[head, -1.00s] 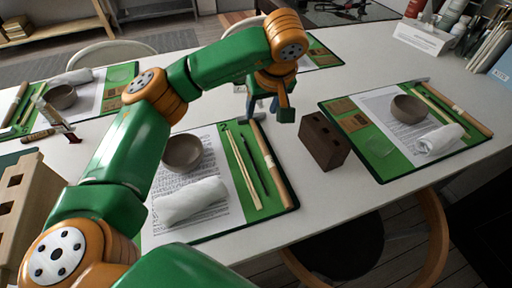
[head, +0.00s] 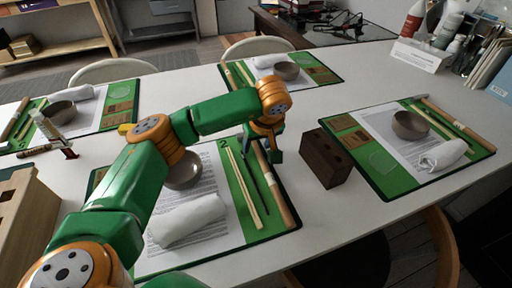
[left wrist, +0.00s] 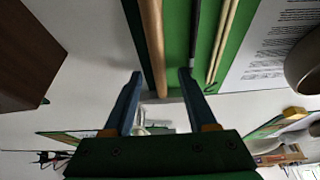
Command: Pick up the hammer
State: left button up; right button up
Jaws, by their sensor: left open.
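The hammer lies on the near green mat (head: 245,230), along its right edge. Its wooden handle (head: 277,190) shows in the head view, while its head is hidden behind my gripper. My left gripper (head: 265,158) is low over the far end of the hammer. In the left wrist view the open blue fingers (left wrist: 159,76) stand either side of the wooden handle (left wrist: 152,40), with a gap on each side. A pale grey end, probably the hammer head, shows partly between the fingers. My right gripper is not in view.
Thin sticks (head: 245,185) lie just left of the handle. A white rolled cloth (head: 187,219) and a bowl (head: 183,172) share the mat. A dark brown block with holes (head: 326,158) stands close on the right. Another mat (head: 385,180) lies beyond it.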

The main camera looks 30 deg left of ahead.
pick_arm(q)
jog(key=shift+f, duration=0.1)
grip_shut()
